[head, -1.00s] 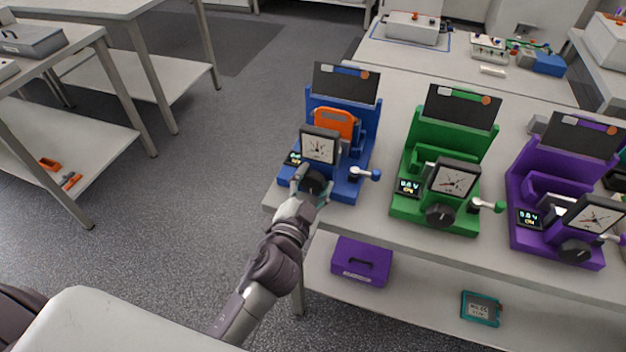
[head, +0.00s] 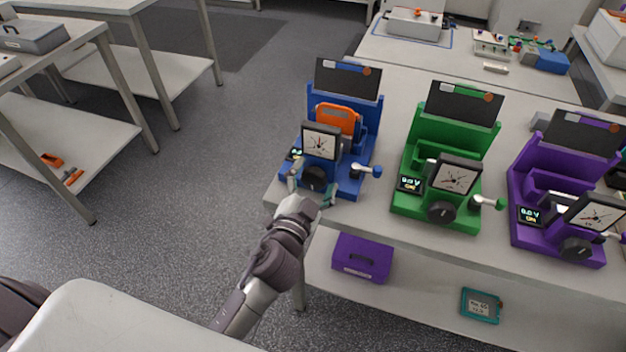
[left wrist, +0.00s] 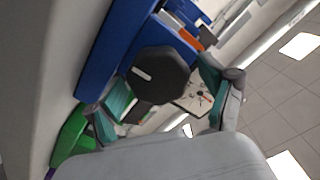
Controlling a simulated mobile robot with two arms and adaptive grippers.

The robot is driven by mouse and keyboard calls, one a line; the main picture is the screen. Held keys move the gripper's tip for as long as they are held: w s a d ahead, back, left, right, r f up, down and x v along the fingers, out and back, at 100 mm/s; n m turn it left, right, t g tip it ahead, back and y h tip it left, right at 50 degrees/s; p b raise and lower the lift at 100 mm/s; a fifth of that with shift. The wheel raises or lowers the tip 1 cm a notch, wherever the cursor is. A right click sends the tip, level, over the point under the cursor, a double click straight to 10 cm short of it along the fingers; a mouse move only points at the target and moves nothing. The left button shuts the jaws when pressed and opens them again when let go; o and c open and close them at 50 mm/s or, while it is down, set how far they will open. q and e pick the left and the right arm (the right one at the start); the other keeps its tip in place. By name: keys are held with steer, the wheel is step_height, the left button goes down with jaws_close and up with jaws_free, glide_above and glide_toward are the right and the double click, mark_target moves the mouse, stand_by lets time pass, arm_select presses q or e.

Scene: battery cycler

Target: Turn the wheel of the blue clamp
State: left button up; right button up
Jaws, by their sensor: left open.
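The blue clamp (head: 350,185) stands at the left end of the bench, with an orange block (head: 337,120) in it and a dial gauge (head: 321,142) in front. Its wheel, a dark knob (head: 314,178), is low on its front. In the left wrist view the knob (left wrist: 158,75) is a black many-sided disc with a white mark. My left gripper (head: 311,191) is open, its fingers spread on either side of the knob. In the left wrist view the gripper (left wrist: 163,98) shows gaps between its teal fingertips and the knob. My right gripper is not in view.
A green clamp (head: 410,205) and a purple clamp (head: 535,240) stand to the right on the same bench. A small lever with a blue ball (head: 376,170) sticks out right of the blue clamp. A purple box (head: 362,259) is on the shelf below.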

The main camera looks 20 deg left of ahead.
arm_select(q)
steer(key=s, duration=1.2)
steer(key=shift+a, duration=0.2)
